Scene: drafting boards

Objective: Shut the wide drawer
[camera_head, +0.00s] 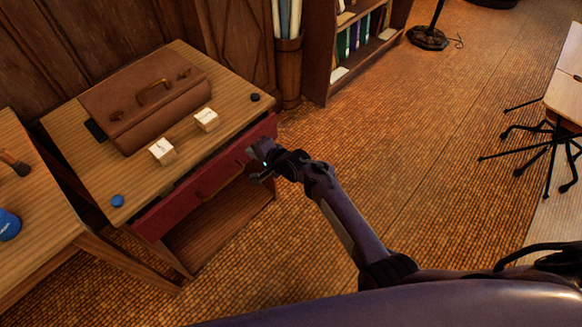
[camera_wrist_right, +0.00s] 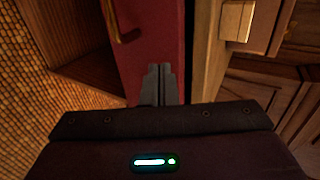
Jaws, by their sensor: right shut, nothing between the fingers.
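The wide drawer has a red front (camera_head: 165,208) with a brass handle (camera_head: 215,180), under the top of a wooden table (camera_head: 75,130). It stands a little open, with a dark gap between its front and the table edge. My right gripper (camera_head: 256,160) is shut and empty at the right part of the drawer front. In the right wrist view the closed fingertips (camera_wrist_right: 160,72) point at the red front (camera_wrist_right: 155,35), beside the handle (camera_wrist_right: 124,30). I cannot tell whether they touch it. My left gripper is not in view.
On the table are a brown leather case (camera_head: 150,105), two small pale boxes (camera_head: 162,151) (camera_head: 206,120), a blue round item (camera_head: 117,200) and a dark one (camera_head: 255,97). An open shelf space (camera_head: 215,230) lies below the drawer.

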